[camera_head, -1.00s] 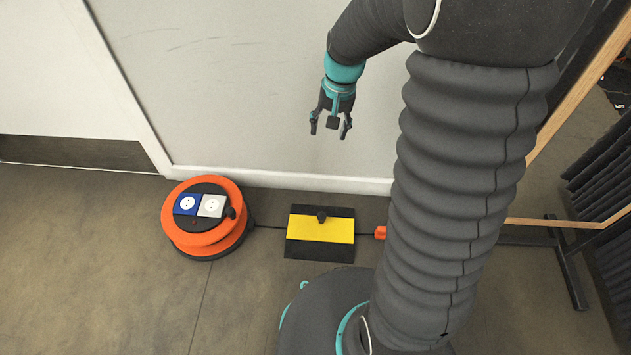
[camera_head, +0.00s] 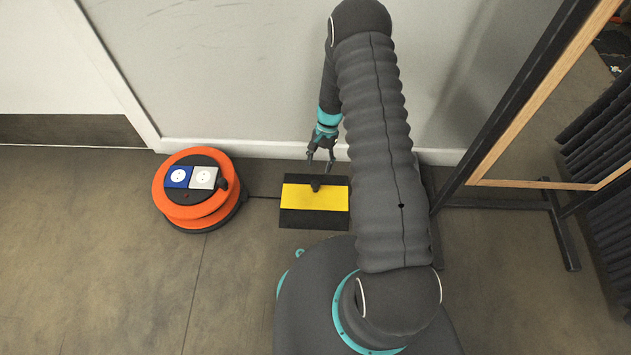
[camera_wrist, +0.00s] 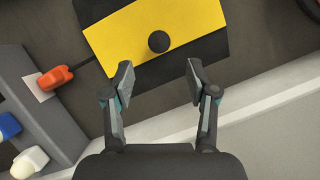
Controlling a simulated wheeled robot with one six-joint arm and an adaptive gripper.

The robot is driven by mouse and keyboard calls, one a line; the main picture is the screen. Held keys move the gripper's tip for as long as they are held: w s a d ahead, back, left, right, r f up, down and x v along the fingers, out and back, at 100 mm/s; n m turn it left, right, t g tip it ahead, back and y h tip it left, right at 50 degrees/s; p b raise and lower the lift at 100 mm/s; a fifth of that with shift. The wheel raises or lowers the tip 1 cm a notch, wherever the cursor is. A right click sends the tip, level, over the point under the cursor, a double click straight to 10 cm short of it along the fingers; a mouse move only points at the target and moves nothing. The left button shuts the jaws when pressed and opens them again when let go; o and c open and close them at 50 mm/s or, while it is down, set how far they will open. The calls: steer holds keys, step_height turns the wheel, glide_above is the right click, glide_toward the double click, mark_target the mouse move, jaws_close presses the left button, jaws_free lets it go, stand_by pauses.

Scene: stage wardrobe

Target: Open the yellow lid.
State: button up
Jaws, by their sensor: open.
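The yellow lid (camera_head: 311,197) lies flat across a black ramp-shaped base (camera_head: 315,218) on the floor. A dark round knob (camera_head: 316,184) stands up near the lid's wall-side edge. My gripper (camera_head: 321,158) is above the wall side of the base, close to the knob. In the wrist view, the open fingers of my gripper (camera_wrist: 160,80) point at the knob (camera_wrist: 159,41), which lies just beyond the fingertips and between their lines. The yellow lid (camera_wrist: 120,35) fills the upper middle there. Nothing is between the fingers.
An orange cable reel (camera_head: 198,190) with blue and white sockets stands left of the base, with a cable running between them. The wall's skirting (camera_head: 245,147) is close behind. A wood-edged frame (camera_head: 545,183) stands at right. In the wrist view, an orange plug (camera_wrist: 55,77) sits left of the base.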

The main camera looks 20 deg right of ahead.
mark_target(316, 182)
steer(key=x, duration=0.8)
jaws_close()
